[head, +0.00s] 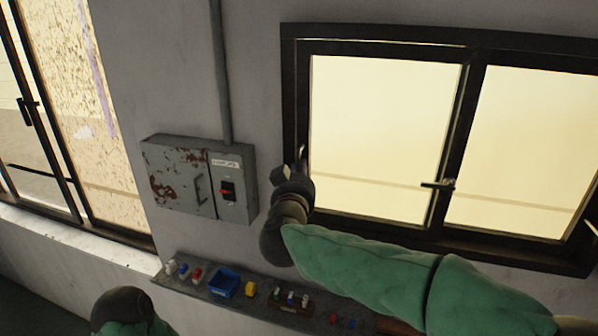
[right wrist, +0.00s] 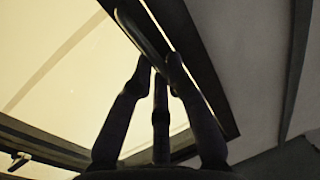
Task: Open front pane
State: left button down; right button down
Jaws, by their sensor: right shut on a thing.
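A dark-framed window with two panes fills the right of the head view. Its left pane (head: 385,135) and right pane (head: 520,150) sit side by side with a dark upright between them. My right gripper (head: 302,158) is at the left edge of the left pane. The right wrist view shows its fingers (right wrist: 160,68) closed around a dark curved handle (right wrist: 140,36) by the frame. A second small handle (head: 438,184) is on the middle upright. My left gripper is not in view; only part of my left arm shows at the bottom left.
A rusty electrical box (head: 178,178) with a red switch hangs on the wall left of the window. A narrow shelf (head: 160,281) below holds a blue bin (head: 224,284), a yellow item (head: 250,290) and several small items. Another window (head: 95,120) is at the far left.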

send_near(395, 174)
jog(key=w, duration=0.4)
jog(key=shift+w+d+f+p, duration=0.1)
jog(key=shift+d+p, duration=0.15)
jog(key=shift+p, duration=0.15)
jog(key=c, duration=1.2)
grip_release()
jog(key=s, duration=0.4)
jog(key=s+a, duration=0.1)
jog(key=s, duration=0.7)
jog(key=shift+a, duration=0.2)
jog(key=shift+w, duration=0.1)
